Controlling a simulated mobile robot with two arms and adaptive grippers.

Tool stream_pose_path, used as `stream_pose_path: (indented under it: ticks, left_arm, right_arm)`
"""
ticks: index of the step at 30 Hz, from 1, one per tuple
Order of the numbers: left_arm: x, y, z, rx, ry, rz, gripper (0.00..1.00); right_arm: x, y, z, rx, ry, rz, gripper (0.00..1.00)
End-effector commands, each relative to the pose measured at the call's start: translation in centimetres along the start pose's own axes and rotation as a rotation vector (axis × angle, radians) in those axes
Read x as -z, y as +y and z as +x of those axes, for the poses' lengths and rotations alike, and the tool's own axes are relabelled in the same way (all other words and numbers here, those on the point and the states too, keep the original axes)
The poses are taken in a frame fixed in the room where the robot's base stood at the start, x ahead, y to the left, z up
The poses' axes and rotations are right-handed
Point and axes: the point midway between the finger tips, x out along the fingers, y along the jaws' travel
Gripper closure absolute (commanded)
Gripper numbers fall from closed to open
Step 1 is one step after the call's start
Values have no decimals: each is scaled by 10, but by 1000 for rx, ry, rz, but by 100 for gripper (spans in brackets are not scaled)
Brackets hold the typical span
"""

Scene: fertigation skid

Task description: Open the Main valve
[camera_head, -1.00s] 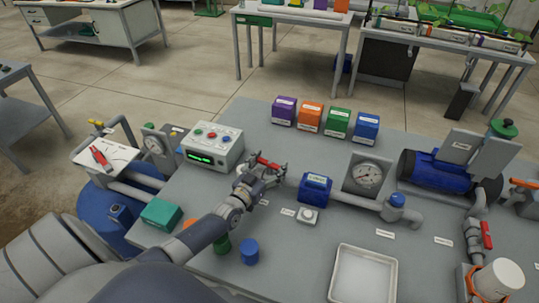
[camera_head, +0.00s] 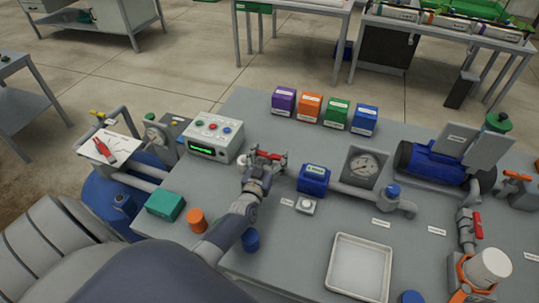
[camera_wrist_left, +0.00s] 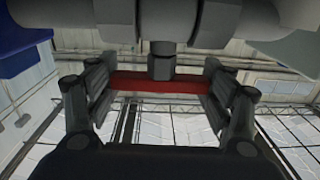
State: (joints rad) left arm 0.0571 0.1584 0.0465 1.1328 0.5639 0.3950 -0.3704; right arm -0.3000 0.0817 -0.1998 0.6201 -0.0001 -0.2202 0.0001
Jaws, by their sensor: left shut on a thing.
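The valve's red lever handle (camera_head: 270,155) sits on the grey bench, left of the blue meter box. My left gripper (camera_head: 264,162) is at this handle. In the left wrist view, the red handle (camera_wrist_left: 160,83) lies crosswise between the two fingers of my left gripper (camera_wrist_left: 160,95), below a grey stem and nut. The fingers are shut on it from both sides. The gripper hides most of the valve body in the head view, and any label there cannot be read. My right gripper is not in view.
A blue meter box (camera_head: 314,179) and a pressure gauge (camera_head: 363,167) stand to the right. A control box (camera_head: 214,137) stands at the left. Purple, orange, green and blue boxes (camera_head: 310,106) line the back. A white tray (camera_head: 359,267) lies at the front. Another red-handled valve (camera_head: 477,226) stands far right.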

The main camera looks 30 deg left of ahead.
Motion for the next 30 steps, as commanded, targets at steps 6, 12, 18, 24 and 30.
stream_pose_path:
  ticks: [6,12,18,24,30]
  left_arm:
    - [2,-1,1,1,4,0,5]
    - [1,0,0,0,2,-1,5]
    - [0,0,0,0,1,-1,5]
    - [0,0,-18,0,0,-3,5]
    - [0,0,-49,0,0,-1,5]
  right_arm:
    - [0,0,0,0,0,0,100]
    - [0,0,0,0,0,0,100]
    - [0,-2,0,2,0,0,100]
    - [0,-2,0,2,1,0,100]
    - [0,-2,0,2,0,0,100]
